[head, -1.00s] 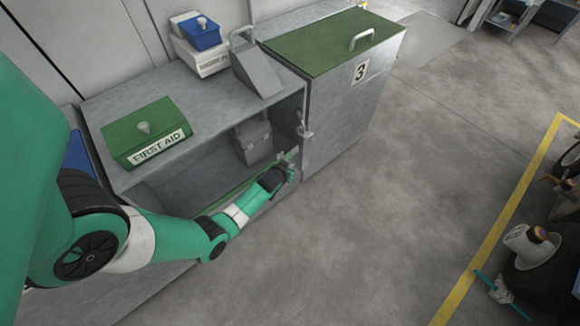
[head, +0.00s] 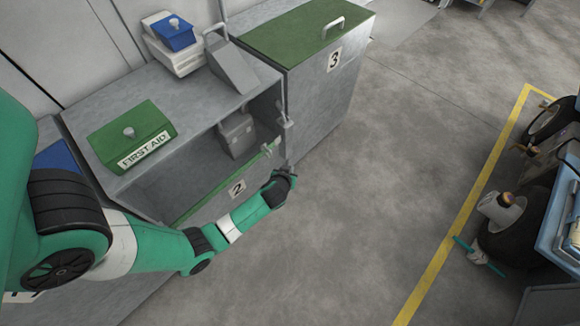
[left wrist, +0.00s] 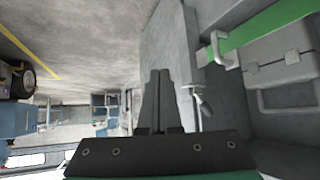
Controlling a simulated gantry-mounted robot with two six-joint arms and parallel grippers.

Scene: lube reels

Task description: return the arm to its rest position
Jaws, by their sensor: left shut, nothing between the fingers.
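My left arm reaches in from the left in the head view. Its gripper (head: 286,175) is in front of the open cabinet 2 (head: 237,188), over the floor side of its front edge, apart from it. In the left wrist view the two dark fingers of my left gripper (left wrist: 160,75) are together with nothing between them. The grey cabinet and its green edge (left wrist: 265,32) show at the right of that view. My right gripper does not show.
A grey box (head: 237,135) sits inside the cabinet. Cabinet 3 (head: 317,90) is to the right. The floor (head: 370,180) is clear up to the yellow line (head: 463,215).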

